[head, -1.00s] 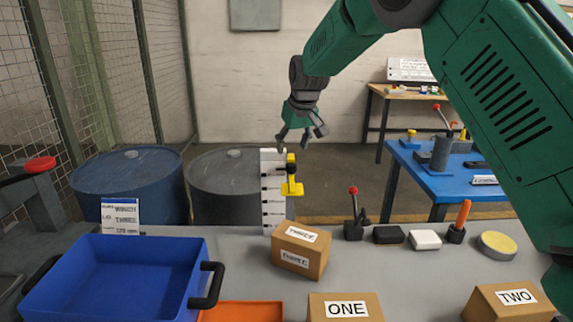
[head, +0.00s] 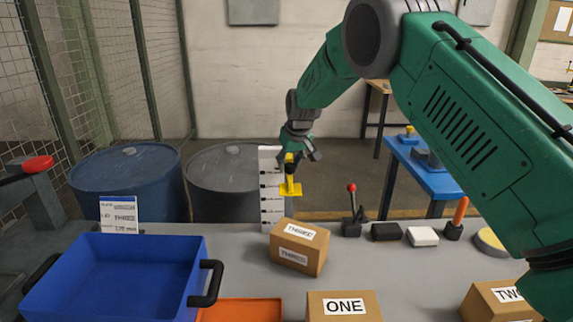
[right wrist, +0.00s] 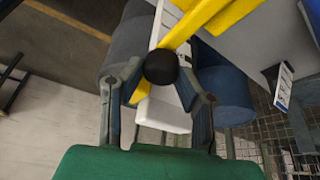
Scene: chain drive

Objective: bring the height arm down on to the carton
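The height arm (head: 291,188) is a yellow piece on a white upright scale (head: 268,188) with dark marks. It stands above the level of the carton marked THREE (head: 298,250), with a visible gap in between. In the right wrist view its black knob (right wrist: 162,67) sits between my right gripper's fingers (right wrist: 160,82). In the head view my right gripper (head: 298,158) is at the top of the height arm and partly hides the knob. The fingers look open around the knob; contact is hard to tell. My left gripper is out of view.
A blue bin (head: 110,278) stands at the left, beside an orange tray (head: 240,311). Cartons ONE (head: 345,307) and TWO (head: 497,302) stand at the front. A lever (head: 352,212), dark block (head: 386,232) and white block (head: 422,237) lie right of the carton.

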